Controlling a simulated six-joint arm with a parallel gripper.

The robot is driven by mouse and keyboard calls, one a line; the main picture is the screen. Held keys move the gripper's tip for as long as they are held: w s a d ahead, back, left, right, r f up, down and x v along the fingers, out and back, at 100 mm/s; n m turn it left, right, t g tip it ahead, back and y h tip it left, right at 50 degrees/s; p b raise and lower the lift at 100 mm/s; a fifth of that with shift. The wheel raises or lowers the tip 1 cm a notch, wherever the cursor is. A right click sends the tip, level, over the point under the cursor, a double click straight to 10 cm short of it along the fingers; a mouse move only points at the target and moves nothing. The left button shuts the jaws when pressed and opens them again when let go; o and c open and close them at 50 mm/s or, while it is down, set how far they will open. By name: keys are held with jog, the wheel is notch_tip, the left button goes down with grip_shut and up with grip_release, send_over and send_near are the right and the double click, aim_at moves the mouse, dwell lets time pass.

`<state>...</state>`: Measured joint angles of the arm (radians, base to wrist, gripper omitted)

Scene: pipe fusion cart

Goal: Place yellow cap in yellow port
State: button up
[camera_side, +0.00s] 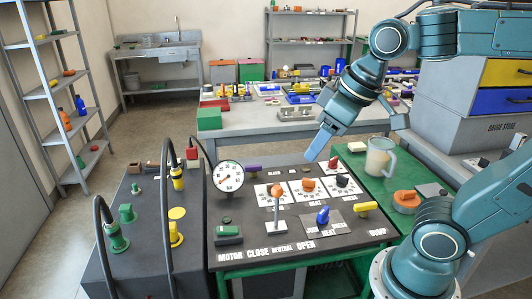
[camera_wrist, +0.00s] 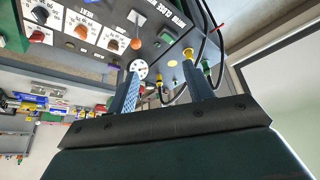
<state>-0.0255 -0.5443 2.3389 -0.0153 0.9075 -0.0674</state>
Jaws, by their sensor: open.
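A yellow mushroom-shaped piece (camera_side: 177,213) with a flat round top stands upright on the dark block at the left. It looks like the yellow cap; a yellow base shows below it, and I cannot tell whether that is the port. A yellow hose fitting (camera_side: 177,178) stands behind it with a black hose on top. My gripper (camera_side: 320,143) is high over the back of the control panel, well to the right of these yellow pieces, and touches nothing. In the wrist view its two fingers (camera_wrist: 160,90) are apart with nothing held; a small yellow disc (camera_wrist: 173,62) shows far beyond them.
Black hoses arch over the block, ending at a green fitting (camera_side: 116,238) and a red fitting (camera_side: 192,153). Green caps (camera_side: 127,212) stand nearby. A round gauge (camera_side: 228,177) rises between block and control panel (camera_side: 245,218). A clear jug (camera_side: 380,158) stands on the right.

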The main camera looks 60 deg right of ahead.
jog(key=shift+m+t, duration=0.3)
jog(key=shift+m, duration=0.3)
jog(key=s, duration=0.1)
jog(key=s+f, duration=0.1)
jog(key=s, duration=0.1)
jog(key=s+d+f, duration=0.1)
jog(key=s, duration=0.1)
jog(key=shift+s+f, duration=0.1)
jog(key=shift+s, duration=0.05)
jog(key=shift+c, duration=0.2)
dwell(0.4)
